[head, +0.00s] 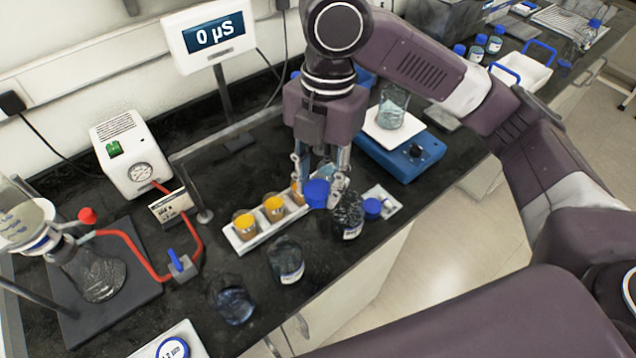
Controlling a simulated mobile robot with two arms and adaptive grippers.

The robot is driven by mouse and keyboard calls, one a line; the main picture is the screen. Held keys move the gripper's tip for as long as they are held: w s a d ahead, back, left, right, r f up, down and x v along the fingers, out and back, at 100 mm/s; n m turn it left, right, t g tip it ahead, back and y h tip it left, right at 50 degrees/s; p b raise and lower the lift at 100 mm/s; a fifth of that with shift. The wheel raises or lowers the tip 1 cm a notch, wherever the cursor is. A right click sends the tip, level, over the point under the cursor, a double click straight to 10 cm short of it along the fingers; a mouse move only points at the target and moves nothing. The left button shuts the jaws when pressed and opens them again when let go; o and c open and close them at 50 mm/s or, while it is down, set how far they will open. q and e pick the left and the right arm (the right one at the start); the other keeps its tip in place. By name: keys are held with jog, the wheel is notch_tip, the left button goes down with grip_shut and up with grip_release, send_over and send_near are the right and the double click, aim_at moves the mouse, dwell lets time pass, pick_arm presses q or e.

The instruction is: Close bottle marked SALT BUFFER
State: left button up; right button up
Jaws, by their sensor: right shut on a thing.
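My right gripper (318,184) points down over the bench, shut on a blue screw cap (316,193). The cap is beside and slightly above a dark glass bottle (349,216) with a white label; I cannot tell if they touch. A second clear bottle (287,261) with a white label stands to the left with no cap on it. The labels are too small to read, so I cannot tell which bottle is SALT BUFFER. Another blue cap (372,208) lies on a small white tray at the right.
A white rack (240,242) with orange-topped jars stands behind the bottles. A beaker (232,302) stands at front left. A blue stirrer (402,158) with a beaker is behind right. A flask with red tubing (120,236) is left. The bench's front edge runs close to the bottles.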

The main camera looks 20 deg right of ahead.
jog(key=m, duration=0.2)
jog(key=d+m, duration=0.1)
jog(key=m, duration=0.1)
jog(key=d+f+m+b, duration=0.1)
jog(key=m, duration=0.1)
jog(key=shift+w+t, duration=0.3)
jog(key=shift+t, duration=0.1)
jog(key=d+m, duration=0.1)
jog(key=m, duration=0.4)
jog(key=d+f+m+t+b, duration=0.1)
jog(key=d+m, duration=0.1)
jog(key=m, duration=0.4)
jog(key=d+f+m, duration=0.1)
jog(key=m, duration=0.5)
jog(key=shift+w+d+f+t+h+b, duration=0.1)
jog(key=shift+w+d+t+h+b, duration=0.2)
jog(key=shift+w+b, duration=0.1)
jog(key=m, duration=0.3)
jog(key=shift+d+f, duration=0.1)
jog(key=shift+d, duration=0.25)
